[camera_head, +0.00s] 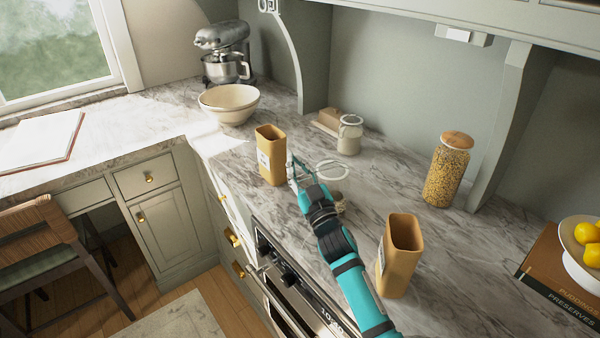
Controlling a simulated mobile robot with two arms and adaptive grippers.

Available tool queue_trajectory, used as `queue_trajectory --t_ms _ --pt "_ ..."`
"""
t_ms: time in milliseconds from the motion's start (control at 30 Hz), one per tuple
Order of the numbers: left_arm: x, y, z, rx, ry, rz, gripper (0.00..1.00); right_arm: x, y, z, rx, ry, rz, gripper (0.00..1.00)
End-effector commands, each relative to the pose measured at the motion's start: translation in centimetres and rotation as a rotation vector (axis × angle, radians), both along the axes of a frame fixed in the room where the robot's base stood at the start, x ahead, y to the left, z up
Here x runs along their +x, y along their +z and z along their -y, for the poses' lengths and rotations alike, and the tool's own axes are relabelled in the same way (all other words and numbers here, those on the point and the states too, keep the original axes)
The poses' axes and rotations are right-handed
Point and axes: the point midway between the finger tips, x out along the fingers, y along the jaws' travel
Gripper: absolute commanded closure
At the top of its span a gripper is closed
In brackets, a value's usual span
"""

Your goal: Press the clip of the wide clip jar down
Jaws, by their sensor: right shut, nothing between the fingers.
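My right arm reaches in from the bottom edge, and my right gripper (295,168) is shut and empty over the counter, close to the right side of a tan open-topped container. A pale, clear-looking ring shape (332,170) lies just right of the gripper; it may be part of a glass clip jar, but the jar's body and clip cannot be made out, and my arm covers part of this area. A small glass jar with pale contents (350,135) stands upright farther back, apart from the gripper. My left gripper is not in view.
Tan open-topped containers stand left of my gripper (271,156) and right of my arm (399,257). A tall grain jar (446,172) is near the back wall. A cream bowl (229,104) and mixer (224,55) are at the back left. The counter right of my arm has free room.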

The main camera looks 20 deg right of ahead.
Motion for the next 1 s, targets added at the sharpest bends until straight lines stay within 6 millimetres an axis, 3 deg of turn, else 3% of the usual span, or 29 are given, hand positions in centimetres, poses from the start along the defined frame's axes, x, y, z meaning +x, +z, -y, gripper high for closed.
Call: queue_trajectory --t_ms 33,233,633,1000 --pt "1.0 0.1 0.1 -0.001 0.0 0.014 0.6 -0.2 -1.7 0.3 0.003 -0.003 -0.018 1.0" --pt "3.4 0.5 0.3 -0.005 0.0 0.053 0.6 -0.2 -3.5 0.6 0.001 -0.002 -0.012 1.0" --pt "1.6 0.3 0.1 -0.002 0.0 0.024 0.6 -0.2 -3.8 0.7 0.001 -0.002 -0.011 1.0" --pt "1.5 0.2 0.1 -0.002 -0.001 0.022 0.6 -0.2 -4.2 0.6 -0.056 -0.002 -0.01 1.0"
